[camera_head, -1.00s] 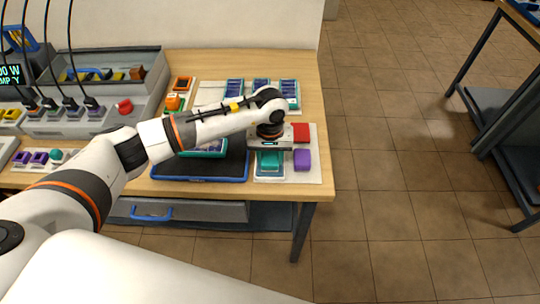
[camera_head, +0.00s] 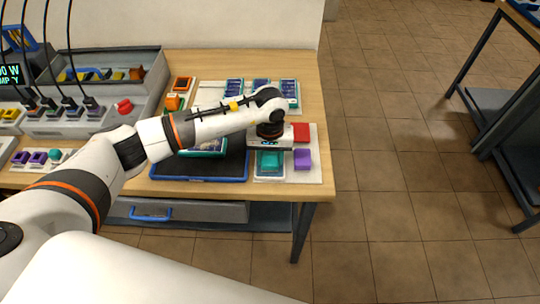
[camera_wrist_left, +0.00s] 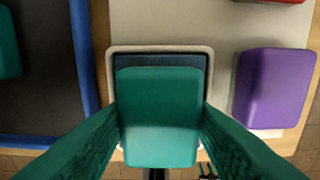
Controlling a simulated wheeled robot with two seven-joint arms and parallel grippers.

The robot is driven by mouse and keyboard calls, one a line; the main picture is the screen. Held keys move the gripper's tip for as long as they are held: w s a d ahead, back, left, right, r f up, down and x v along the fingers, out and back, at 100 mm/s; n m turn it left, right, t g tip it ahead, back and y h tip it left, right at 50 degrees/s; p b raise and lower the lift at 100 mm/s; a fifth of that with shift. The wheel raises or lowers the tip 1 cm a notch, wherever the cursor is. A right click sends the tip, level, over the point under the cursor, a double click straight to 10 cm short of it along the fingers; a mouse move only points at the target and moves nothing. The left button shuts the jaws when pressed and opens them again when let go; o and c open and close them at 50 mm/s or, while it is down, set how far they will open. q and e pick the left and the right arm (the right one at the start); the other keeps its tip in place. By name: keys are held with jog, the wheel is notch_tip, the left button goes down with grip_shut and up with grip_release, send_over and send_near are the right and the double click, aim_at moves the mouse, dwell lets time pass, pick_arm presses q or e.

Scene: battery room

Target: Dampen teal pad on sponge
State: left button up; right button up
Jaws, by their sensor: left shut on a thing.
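The teal pad (camera_wrist_left: 158,110) is held between the fingers of my left gripper (camera_wrist_left: 158,135) in the left wrist view. It also shows in the head view (camera_head: 269,160), below my left gripper (camera_head: 270,145). Under the pad is the sponge (camera_wrist_left: 160,60), a dark blue-grey block in a pale-rimmed tray (camera_wrist_left: 111,75). The pad covers most of the sponge; whether they touch is hard to tell. My right gripper is not in view.
A purple pad (camera_head: 303,159) and a red pad (camera_head: 301,132) sit on the pale board to the right. A dark blue-edged tray (camera_head: 200,179) lies to the left. Several purple-blue cells (camera_head: 261,88) stand behind.

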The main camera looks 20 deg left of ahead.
aim_at(270, 156)
pick_arm(q)
jog(key=shift+s, duration=0.1)
dwell(0.5)
jog(key=shift+r+p, duration=1.35)
jog(key=shift+r, duration=2.15)
